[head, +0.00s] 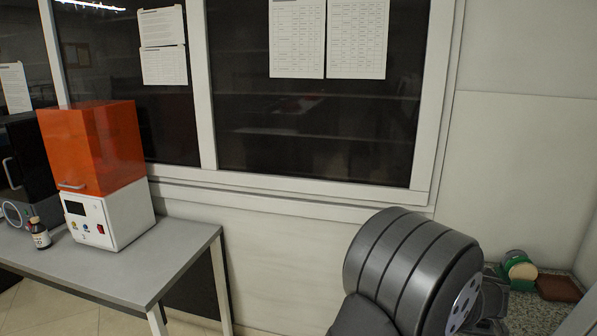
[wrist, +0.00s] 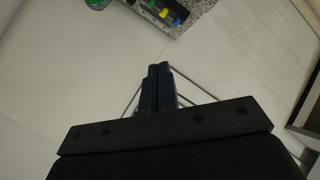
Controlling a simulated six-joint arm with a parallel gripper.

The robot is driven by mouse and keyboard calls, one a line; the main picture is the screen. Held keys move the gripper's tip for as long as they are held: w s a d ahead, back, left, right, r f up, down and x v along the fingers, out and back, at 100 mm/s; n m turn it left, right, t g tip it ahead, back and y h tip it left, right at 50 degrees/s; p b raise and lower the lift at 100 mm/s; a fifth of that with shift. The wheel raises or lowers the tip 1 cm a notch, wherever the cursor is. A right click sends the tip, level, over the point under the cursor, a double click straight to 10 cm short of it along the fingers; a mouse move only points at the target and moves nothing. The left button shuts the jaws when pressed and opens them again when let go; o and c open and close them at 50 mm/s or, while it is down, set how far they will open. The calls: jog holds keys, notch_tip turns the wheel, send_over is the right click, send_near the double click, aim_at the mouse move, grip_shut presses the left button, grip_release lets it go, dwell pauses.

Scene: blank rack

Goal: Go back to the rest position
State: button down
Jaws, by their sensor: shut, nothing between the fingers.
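My gripper (wrist: 158,68) shows in the wrist view, its two dark fingers together with nothing between them. It points toward a pale, plain surface and touches nothing that I can see. In the head view my arm's dark grey ribbed link fills the lower right, and the gripper itself cannot be made out there.
A speckled counter (head: 530,310) with a green-and-tan round item (head: 520,267) and a brown block (head: 558,288) lies at the right. A window wall stands behind.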

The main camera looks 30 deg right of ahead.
jog(key=shift+s+a+f+n+g+y, duration=0.2)
jog(key=shift+s+a+n+y, duration=0.35)
jog(key=shift+n+y, duration=0.8)
jog(key=shift+s+a+f+n+g+y, duration=0.1)
jog(key=shift+s+a+n+g+y, duration=0.4)
jog(key=shift+n+y, duration=0.85)
jog(key=shift+s+a+f+n+g+y, duration=0.15)
jog(key=shift+s+a+n+y, duration=0.15)
jog(key=shift+a+n+y, duration=1)
jog(key=shift+d+n+h, duration=0.3)
jog(key=shift+d+n, duration=0.1)
jog(key=shift+d, duration=0.15)
